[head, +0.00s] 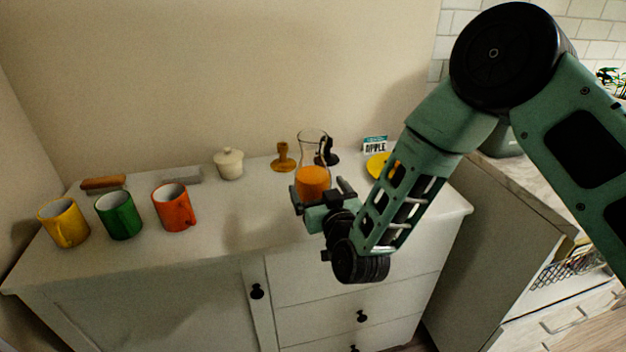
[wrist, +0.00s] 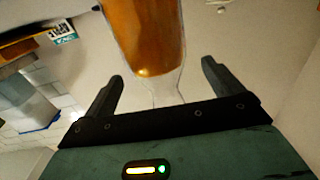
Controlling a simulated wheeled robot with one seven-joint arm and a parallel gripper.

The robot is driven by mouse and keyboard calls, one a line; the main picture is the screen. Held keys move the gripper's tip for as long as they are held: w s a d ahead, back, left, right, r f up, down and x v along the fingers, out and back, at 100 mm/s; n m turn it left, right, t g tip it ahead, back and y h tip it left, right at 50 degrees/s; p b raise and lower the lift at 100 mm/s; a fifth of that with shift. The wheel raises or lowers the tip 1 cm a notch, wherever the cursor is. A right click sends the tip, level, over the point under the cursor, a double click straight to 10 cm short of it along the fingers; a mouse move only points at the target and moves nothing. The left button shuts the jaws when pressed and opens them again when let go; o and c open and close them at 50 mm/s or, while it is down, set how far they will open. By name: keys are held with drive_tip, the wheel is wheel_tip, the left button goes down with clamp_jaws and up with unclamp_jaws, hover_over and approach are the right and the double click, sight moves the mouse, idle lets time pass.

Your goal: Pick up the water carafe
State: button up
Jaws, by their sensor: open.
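The water carafe (head: 313,178) is clear glass with orange contents in its lower part, and it stands upright on the white cabinet top. In the wrist view the carafe (wrist: 150,40) appears upside down, its orange part at the top and its clear glass reaching down between the fingers. My gripper (head: 320,192) is open at the carafe's near side, and its body hides part of the carafe's base. In the wrist view my gripper (wrist: 162,72) has one finger on each side of the carafe, with visible gaps; contact does not show.
Yellow (head: 64,223), green (head: 119,215) and orange (head: 174,207) mugs stand at left. A cream lidded jar (head: 229,163), a brown wooden object (head: 284,158) and a dark object (head: 327,152) stand near the carafe. A yellow item (head: 377,165) and an APPLE box (head: 375,144) are right.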

sight(312, 170)
drive_tip(key=x, duration=0.2)
drive_tip(key=p+x, duration=0.1)
drive_tip(key=x, duration=0.2)
drive_tip(key=shift+w+d+r+p, duration=0.1)
drive_tip(key=shift+w+r+p, duration=0.2)
drive_tip(key=shift+w+r, duration=0.1)
drive_tip(key=shift+w+f, duration=0.1)
drive_tip(key=shift+w, duration=0.15)
drive_tip(key=c, duration=1.8)
drive_tip(key=shift+c, duration=0.2)
drive_tip(key=shift+r, duration=0.35)
